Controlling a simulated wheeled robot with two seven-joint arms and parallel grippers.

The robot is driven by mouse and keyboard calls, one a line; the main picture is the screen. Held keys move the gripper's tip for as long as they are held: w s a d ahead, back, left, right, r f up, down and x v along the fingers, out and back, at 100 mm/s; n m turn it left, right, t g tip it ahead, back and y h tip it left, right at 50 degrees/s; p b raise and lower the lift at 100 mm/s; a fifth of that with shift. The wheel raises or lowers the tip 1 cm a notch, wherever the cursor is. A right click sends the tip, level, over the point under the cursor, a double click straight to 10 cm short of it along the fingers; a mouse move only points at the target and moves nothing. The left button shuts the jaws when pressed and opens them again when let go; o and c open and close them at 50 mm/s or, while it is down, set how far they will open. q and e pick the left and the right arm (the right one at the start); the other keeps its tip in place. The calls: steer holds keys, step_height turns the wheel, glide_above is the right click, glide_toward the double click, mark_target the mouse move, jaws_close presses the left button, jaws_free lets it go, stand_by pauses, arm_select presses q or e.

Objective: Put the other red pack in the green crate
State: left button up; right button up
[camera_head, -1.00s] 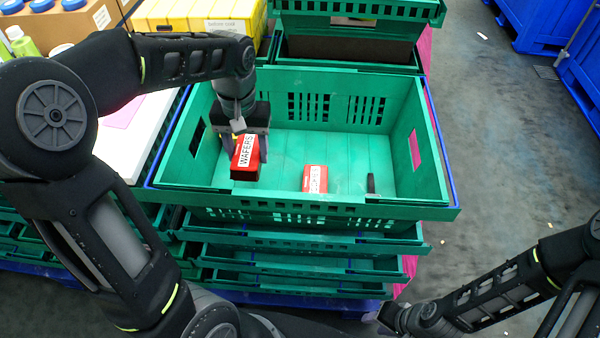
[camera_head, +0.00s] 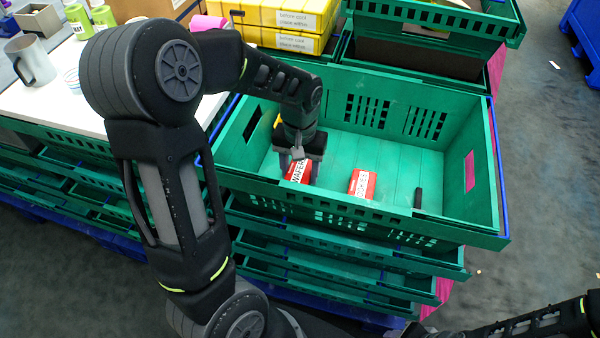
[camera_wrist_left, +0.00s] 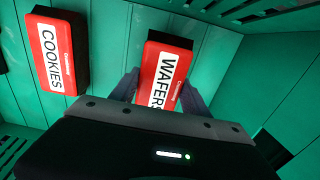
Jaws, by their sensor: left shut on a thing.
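The red WAFERS pack (camera_head: 298,172) is inside the green crate (camera_head: 400,225), near its left side. My left gripper (camera_head: 299,160) reaches down into the crate and is shut on this pack. In the left wrist view the WAFERS pack (camera_wrist_left: 166,68) sits between the two fingers. The red COOKIES pack (camera_head: 362,183) lies on the crate floor to its right, apart from the gripper; it also shows in the left wrist view (camera_wrist_left: 52,58). I cannot tell whether the WAFERS pack touches the floor. My right gripper is out of view; only part of that arm shows at bottom right.
A small dark object (camera_head: 418,198) stands in the crate near its right side. More green crates are stacked below and behind. Yellow boxes (camera_head: 290,42) stand behind left. A white table (camera_head: 80,95) with a grey mug (camera_head: 30,60) is at left.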

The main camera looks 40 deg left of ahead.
mark_target(300, 170)
arm_select(q)
steer(key=shift+f, duration=0.5)
steer(key=shift+f, duration=0.1)
steer(key=o, duration=1.6)
steer(key=shift+c, duration=0.2)
step_height(300, 170, up, 12)
steer(key=p, duration=0.1)
